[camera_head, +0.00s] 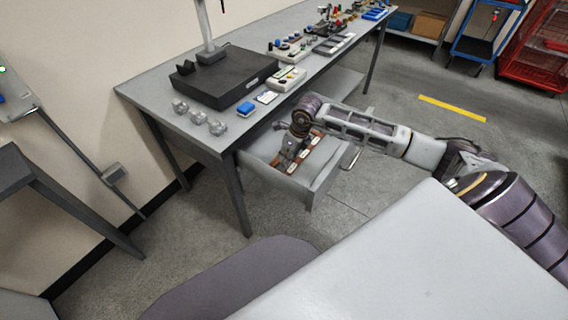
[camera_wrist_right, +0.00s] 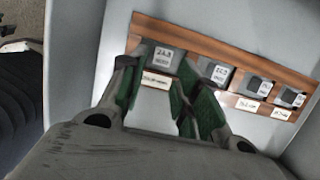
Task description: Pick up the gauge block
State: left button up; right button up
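Several grey gauge blocks with white labels sit in a row in a wooden holder (camera_wrist_right: 233,47) inside the open drawer. The leftmost gauge block (camera_wrist_right: 163,57) in the right wrist view lies just ahead of and between my right gripper's (camera_wrist_right: 157,78) fingertips. The second gauge block (camera_wrist_right: 216,72) is just beyond the right finger. My right gripper is open, with green pads and a gap between its fingers; contact with a block cannot be told. In the head view this gripper (camera_head: 289,160) reaches down into the drawer and partly hides the holder (camera_head: 312,153). My left gripper is out of view.
The drawer (camera_head: 322,186) is pulled out beneath a long grey table (camera_head: 160,92), whose edge is close to my right arm. On the table are a black base (camera_head: 222,80), a blue item (camera_head: 245,109) and several small metal parts (camera_head: 198,117). A white surface (camera_head: 420,265) is in the foreground.

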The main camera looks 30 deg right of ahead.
jog(key=shift+w+x, duration=0.15)
jog(key=shift+x, duration=1.15)
jog(key=shift+w+x, duration=0.15)
jog(key=shift+x, duration=1.15)
jog(key=shift+r, duration=0.1)
grip_shut()
